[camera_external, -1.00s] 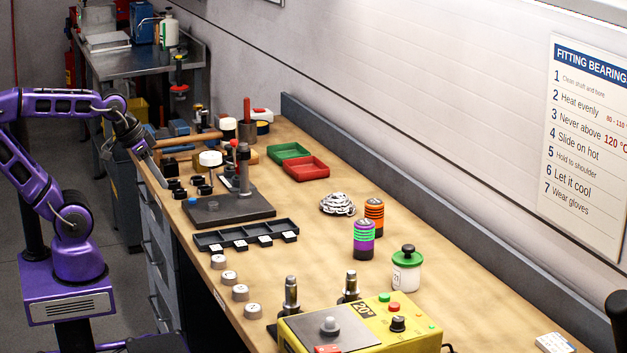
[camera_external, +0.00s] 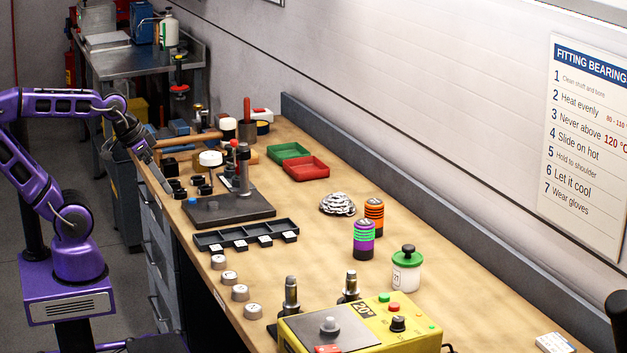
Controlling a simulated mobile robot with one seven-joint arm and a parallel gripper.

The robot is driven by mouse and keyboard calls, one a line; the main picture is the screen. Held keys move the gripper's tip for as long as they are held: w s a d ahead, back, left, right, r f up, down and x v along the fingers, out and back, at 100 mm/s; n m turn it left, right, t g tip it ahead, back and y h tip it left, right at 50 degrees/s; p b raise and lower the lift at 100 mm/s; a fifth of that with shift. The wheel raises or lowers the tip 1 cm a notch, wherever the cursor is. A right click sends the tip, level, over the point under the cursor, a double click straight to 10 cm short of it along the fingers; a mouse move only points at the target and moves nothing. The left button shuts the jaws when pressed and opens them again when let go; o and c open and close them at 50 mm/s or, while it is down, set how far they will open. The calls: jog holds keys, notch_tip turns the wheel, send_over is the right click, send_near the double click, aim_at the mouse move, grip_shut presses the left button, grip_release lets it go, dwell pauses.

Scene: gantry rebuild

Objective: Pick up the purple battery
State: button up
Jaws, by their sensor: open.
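A purple cylinder with green bands and dark ends (camera_external: 364,239) stands upright on the bench, right of centre. It is the only purple item on the bench and fits the purple battery. A similar orange and black banded cylinder (camera_external: 374,215) stands just behind it. My gripper (camera_external: 168,189) is at the bench's left edge, pointing down, far to the left of the purple cylinder. It is open and small in view; I see nothing held in it.
A dark stand with a post (camera_external: 230,211) and a black tray (camera_external: 247,237) lie between my gripper and the cylinders. A green-lidded jar (camera_external: 406,268), a silvery coiled item (camera_external: 338,204) and a yellow box (camera_external: 360,333) are near them. Small dark parts (camera_external: 199,188) sit beside my gripper.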

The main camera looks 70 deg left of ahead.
jog(key=w+d+r+n+t, duration=0.1)
jog(key=w+d+r+t, duration=0.1)
jog(key=w+r, duration=0.55)
jog(key=w+d+r+n+t, duration=0.1)
jog(key=w+r+n+t, duration=0.2)
jog(key=w, duration=0.7)
jog(key=w+d+r+t, duration=0.2)
jog(key=w+r, duration=0.5)
jog(key=w, duration=0.1)
jog(key=w+a+r+n+t+y, duration=0.3)
jog(key=w+a+r+n+t, duration=0.35)
jog(key=w+r, duration=0.5)
jog(key=n+g+h+b, duration=0.1)
jog(key=n+b, duration=0.4)
jog(key=n, duration=2.2)
send_near(355, 230)
jog(key=w, duration=0.3)
jog(key=w+a, duration=0.1)
jog(key=w, duration=0.5)
jog(key=shift+w+a, duration=0.15)
jog(key=shift+w, duration=0.2)
jog(key=shift+w+a+r, duration=0.1)
jog(key=shift+w+r, duration=0.05)
jog(key=shift+w, duration=1.3)
jog(key=shift+w+a+r, duration=0.1)
jog(key=shift+w+r, duration=0.1)
jog(key=shift+w, duration=1.25)
